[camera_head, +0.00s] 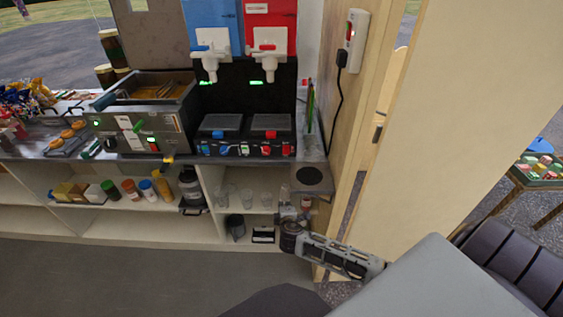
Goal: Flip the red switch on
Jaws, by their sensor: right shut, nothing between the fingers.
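The drinks dispenser has a blue tank (221,18) and a red tank (270,12) with white taps. Its dark front panel (243,148) carries small coloured switches, including a red switch (266,150); the position it is set to is too small to tell. My right gripper (288,205) is shut and empty, below the counter in front of the shelf at the right end, well below and apart from the panel. My left gripper is not in view.
A fryer (148,120) stands left of the dispenser, with a small red switch on its front. A socket with a black cable (354,40) is on the right wall. Glasses (245,197) and bottles (130,190) fill the shelves. A wooden panel (460,110) stands at right.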

